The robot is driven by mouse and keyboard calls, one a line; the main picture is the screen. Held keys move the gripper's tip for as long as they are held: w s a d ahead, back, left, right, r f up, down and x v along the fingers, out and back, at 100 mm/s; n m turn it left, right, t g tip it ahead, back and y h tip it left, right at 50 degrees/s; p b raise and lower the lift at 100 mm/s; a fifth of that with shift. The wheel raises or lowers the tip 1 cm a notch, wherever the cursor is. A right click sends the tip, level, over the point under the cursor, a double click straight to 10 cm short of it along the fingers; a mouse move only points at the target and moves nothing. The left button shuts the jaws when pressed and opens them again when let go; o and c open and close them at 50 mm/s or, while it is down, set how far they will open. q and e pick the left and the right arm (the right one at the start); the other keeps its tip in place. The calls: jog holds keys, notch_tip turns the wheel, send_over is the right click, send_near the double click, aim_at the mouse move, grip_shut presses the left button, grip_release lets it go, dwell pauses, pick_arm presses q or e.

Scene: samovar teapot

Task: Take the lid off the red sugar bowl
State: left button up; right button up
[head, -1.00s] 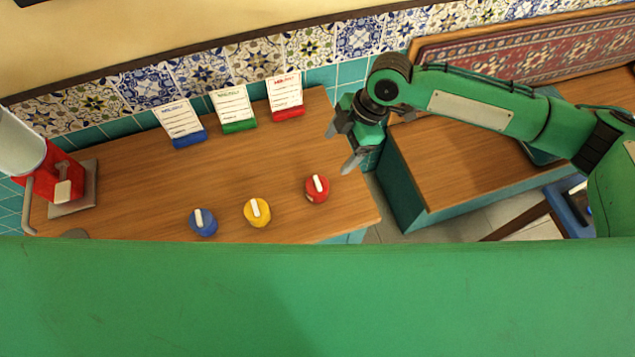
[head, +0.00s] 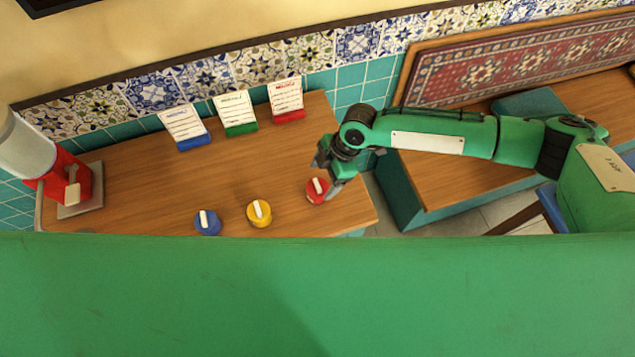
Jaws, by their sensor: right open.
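The red sugar bowl (head: 316,191) stands on the wooden counter, right of the yellow and blue bowls. Its red lid with a pale bar handle (head: 317,185) is on top. My right gripper (head: 325,178) is open, with its fingers above and beside the red bowl's right side. One finger partly covers the bowl's right edge. I cannot tell whether the fingers touch the lid. My left gripper is not in view.
A yellow bowl (head: 259,214) and a blue bowl (head: 207,223) stand to the left. Three cards in blue, green and red holders (head: 289,116) stand at the back. A red machine (head: 68,180) is at far left. The counter (head: 150,185) between is clear.

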aim_at(317, 187)
jog(key=shift+x, duration=1.35)
jog(key=c, duration=1)
jog(key=shift+r, duration=0.1)
jog(key=shift+c, duration=0.2)
